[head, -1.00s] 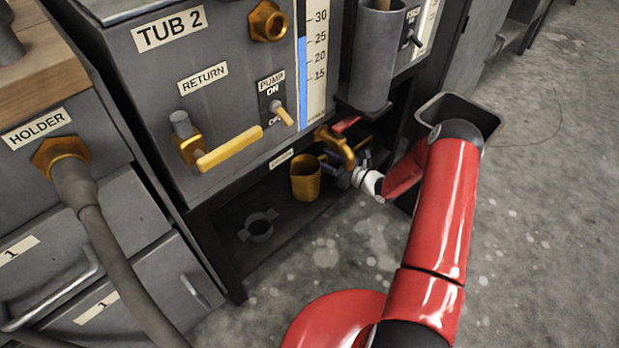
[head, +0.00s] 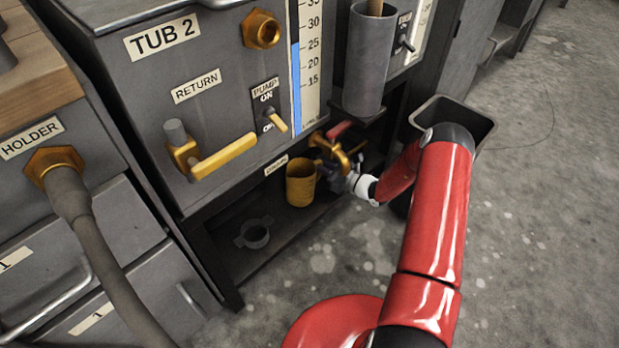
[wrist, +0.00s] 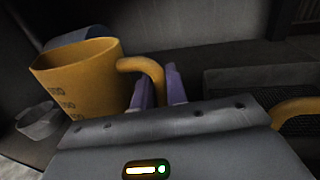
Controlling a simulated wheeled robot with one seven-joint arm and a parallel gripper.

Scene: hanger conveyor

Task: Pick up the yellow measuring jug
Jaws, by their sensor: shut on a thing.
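The yellow measuring jug (head: 300,186) stands upright on the low shelf under TUB 2 in the head view. In the wrist view the jug (wrist: 82,78) is at the left, with its handle (wrist: 148,72) reaching right. My gripper (wrist: 160,88) has its two purple fingers at the handle, shut on it. In the head view the gripper is small and partly hidden beside a yellow valve (head: 338,152). Whether the jug's base touches the shelf is hard to tell.
A grey two-eared strainer or cup (head: 254,234) sits on the shelf left of the jug. A yellow valve with a red handle (head: 338,130) hangs close above my gripper. A grey cylinder (head: 370,60) and an open bin (head: 455,108) are to the right. The floor in front is clear.

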